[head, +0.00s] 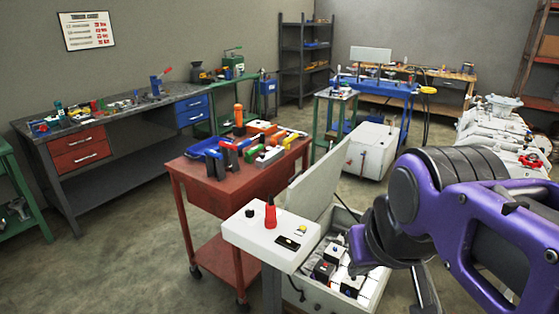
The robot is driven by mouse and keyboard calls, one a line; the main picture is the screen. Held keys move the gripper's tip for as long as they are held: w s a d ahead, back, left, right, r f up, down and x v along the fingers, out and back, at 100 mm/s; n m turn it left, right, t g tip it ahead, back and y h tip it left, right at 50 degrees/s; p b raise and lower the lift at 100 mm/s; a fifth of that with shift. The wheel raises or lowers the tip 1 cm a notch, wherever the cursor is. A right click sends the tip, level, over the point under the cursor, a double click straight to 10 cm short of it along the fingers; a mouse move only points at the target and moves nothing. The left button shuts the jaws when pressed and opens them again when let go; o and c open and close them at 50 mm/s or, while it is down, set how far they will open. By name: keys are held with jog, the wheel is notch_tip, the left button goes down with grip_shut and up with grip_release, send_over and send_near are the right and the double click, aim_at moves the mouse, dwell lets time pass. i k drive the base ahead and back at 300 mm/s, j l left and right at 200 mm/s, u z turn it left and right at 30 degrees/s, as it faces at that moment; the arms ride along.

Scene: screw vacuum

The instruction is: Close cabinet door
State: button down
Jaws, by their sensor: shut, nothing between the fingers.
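A low light-grey cabinet (363,210) stands in front of me at the lower middle. Its flat grey door (322,182) stands raised and tilted along the left side, so the cabinet is open at the top. Inside are white blocks and small dark and red parts. My purple arm reaches in from the right and covers the cabinet's right side. I cannot make out my gripper's fingers. A narrow dark grey piece (426,290) shows below the arm; I cannot tell what it belongs to.
A white control panel (262,240) with a red knob (270,214) stands close at the cabinet's left. A red cart (213,188) with tools is behind it. A workbench (98,128) lines the left wall. A white box (363,150) stands farther back. Floor at the lower left is clear.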

aim_at(310, 194)
jog(key=j+z, duration=0.6)
jog(key=j, duration=0.15)
jog(key=j+z, duration=0.6)
jog(key=j, duration=0.15)
jog(key=j+z, duration=0.25)
jog(key=j, duration=0.55)
jog(key=i+j, duration=0.1)
jog(key=j, duration=0.3)
jog(key=j+u, duration=0.15)
jog(key=j, duration=0.25)
jog(key=i, duration=0.05)
